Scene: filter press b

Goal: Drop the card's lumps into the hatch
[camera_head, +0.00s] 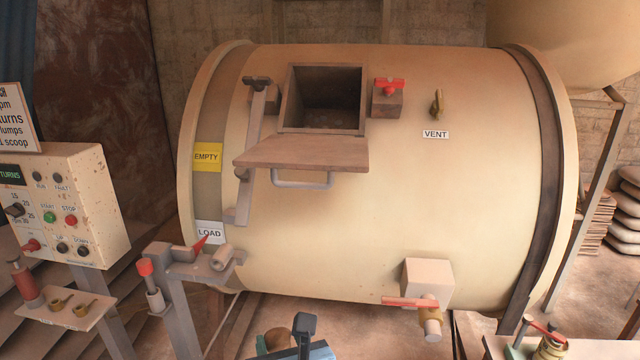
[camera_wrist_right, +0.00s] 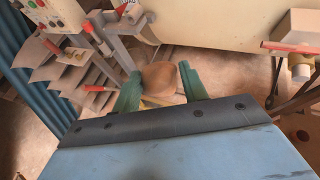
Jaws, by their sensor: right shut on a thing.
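The hatch (camera_head: 322,106) is a square opening with a raised frame on top of the big cream drum (camera_head: 400,190). Its flap (camera_head: 303,151) with a grey handle is folded out toward me, and the inside looks dark. The card (camera_head: 14,118) is cut off at the left edge; "lumps" and "1 scoop" can be read. My right gripper (camera_wrist_right: 160,88) has its green fingers shut on a brown, rounded lump (camera_wrist_right: 159,76). In the head view the right gripper (camera_head: 278,341) is low at the bottom edge, below the drum and well away from the hatch. My left gripper is not in view.
A control panel (camera_head: 75,205) stands at left, with a small shelf of scoops (camera_head: 66,311) below. A post with a red lever (camera_head: 202,242) sits by the drum's LOAD label. A red-handled valve (camera_head: 412,302) sticks out low on the drum. Sacks (camera_head: 625,215) are stacked at right.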

